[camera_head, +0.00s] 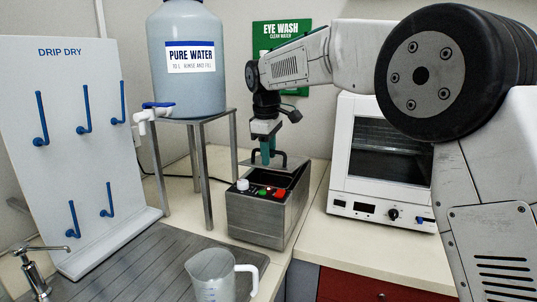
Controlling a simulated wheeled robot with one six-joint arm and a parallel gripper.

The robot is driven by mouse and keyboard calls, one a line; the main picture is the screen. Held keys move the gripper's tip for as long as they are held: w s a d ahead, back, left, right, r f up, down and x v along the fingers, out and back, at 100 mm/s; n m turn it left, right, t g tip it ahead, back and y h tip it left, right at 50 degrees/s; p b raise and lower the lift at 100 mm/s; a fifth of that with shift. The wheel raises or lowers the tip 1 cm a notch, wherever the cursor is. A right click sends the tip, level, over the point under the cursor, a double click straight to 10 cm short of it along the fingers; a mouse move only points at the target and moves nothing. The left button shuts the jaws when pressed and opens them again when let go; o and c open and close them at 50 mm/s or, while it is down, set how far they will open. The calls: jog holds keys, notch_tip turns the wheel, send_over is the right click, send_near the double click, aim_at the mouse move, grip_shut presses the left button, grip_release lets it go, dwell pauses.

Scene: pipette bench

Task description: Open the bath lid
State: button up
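The bath (262,219) is a steel box on the bench in the middle of the head view, with a white knob and green and red buttons on its sloped front. Its top looks dark inside the steel rim. A dark bar-shaped lid handle (246,156) shows over the top of the bath. My gripper (268,156) points down at this handle, its teal fingers touching or just in front of it. The fingers are small and overlap the handle, so I cannot tell whether they are shut on it. How far the lid is raised is unclear.
A pure water tank (187,95) stands on a metal stand (204,170) left of the bath. A white oven (372,206) is at the right. A clear jug (210,272) stands in front, on the grey drainer (130,262). A drip-dry rack (62,110) is at the left.

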jog(key=c, duration=0.5)
jog(key=shift+r, duration=0.2)
grip_shut()
jog(key=shift+s+r+t, duration=0.15)
jog(key=shift+r+t, duration=0.15)
jog(key=shift+r, duration=0.05)
jog(key=shift+s+a+r+n+t, duration=0.1)
jog(key=shift+s+r+n+t, duration=0.35)
jog(key=shift+r, duration=0.4)
jog(key=shift+s+a+r+n, duration=0.1)
jog(key=shift+a+r+n, duration=0.1)
jog(key=shift+n, duration=0.55)
jog(key=s+r+n+t+h, duration=0.15)
jog(key=s+r+n, duration=0.35)
jog(key=n, duration=1)
jog(key=shift+n, duration=0.3)
jog(key=x, duration=0.3)
jog(key=w+x, duration=0.1)
jog(key=x, duration=0.2)
jog(key=a+x, duration=0.1)
jog(key=x, duration=0.2)
jog(key=shift+w+r, duration=0.1)
jog(key=shift+w, duration=0.25)
